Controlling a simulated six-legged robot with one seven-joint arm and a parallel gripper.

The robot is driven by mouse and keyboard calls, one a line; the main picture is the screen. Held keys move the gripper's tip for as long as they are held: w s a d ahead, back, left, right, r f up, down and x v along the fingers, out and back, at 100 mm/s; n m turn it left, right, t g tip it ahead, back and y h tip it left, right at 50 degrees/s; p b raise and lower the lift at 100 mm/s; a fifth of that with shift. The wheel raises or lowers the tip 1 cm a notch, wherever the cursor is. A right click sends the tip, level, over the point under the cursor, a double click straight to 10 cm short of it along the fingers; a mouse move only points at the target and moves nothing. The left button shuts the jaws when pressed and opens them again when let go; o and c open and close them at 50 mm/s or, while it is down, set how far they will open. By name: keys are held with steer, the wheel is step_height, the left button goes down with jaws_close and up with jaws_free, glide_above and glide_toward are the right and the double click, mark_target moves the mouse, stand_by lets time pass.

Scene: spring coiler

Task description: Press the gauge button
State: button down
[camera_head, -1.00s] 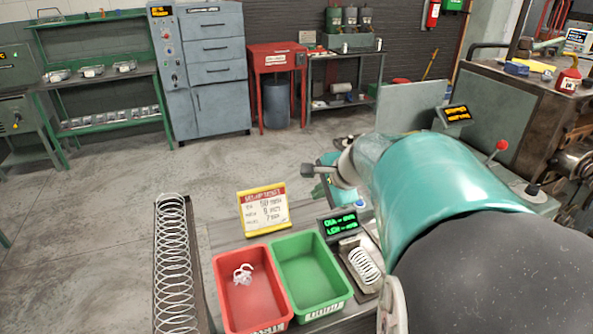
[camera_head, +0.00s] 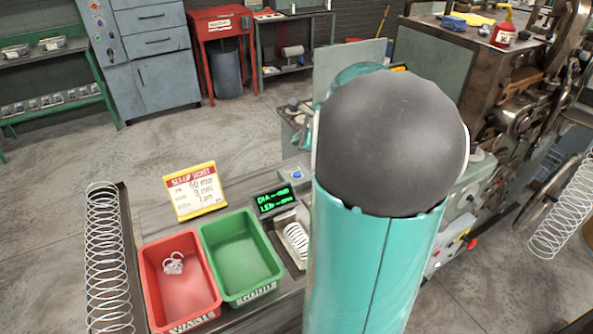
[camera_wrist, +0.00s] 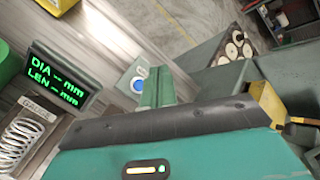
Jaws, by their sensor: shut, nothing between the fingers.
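The gauge button is a blue round cap on a pale grey box (camera_wrist: 137,86), just left of my fingers in the wrist view. It also shows as a small blue dot in the head view (camera_head: 297,174). My gripper (camera_wrist: 160,74) is shut and empty, its green fingers beside the button; I cannot tell the height gap. My arm hides the gripper in the head view. The gauge display (camera_head: 274,200) shows green DIA and LEN lines with dashes, also in the wrist view (camera_wrist: 55,78). A spring (camera_head: 296,239) lies in the gauge's holder.
A red WASTE bin (camera_head: 152,263) holds a tangled white piece, with an empty green GOOD bin (camera_head: 213,231) beside it. A yellow-framed setup ticket (camera_head: 195,191) stands behind them. A long spring (camera_head: 107,260) lies at left. The coiler machine (camera_head: 480,100) stands at right.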

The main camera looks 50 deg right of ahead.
mark_target(300, 175)
steer(key=shift+d+f, duration=0.2)
steer(key=shift+f, duration=4.3)
steer(key=shift+f, duration=0.1)
steer(key=shift+f, duration=0.3)
steer(key=shift+f, duration=0.4)
steer(key=shift+r, duration=0.85)
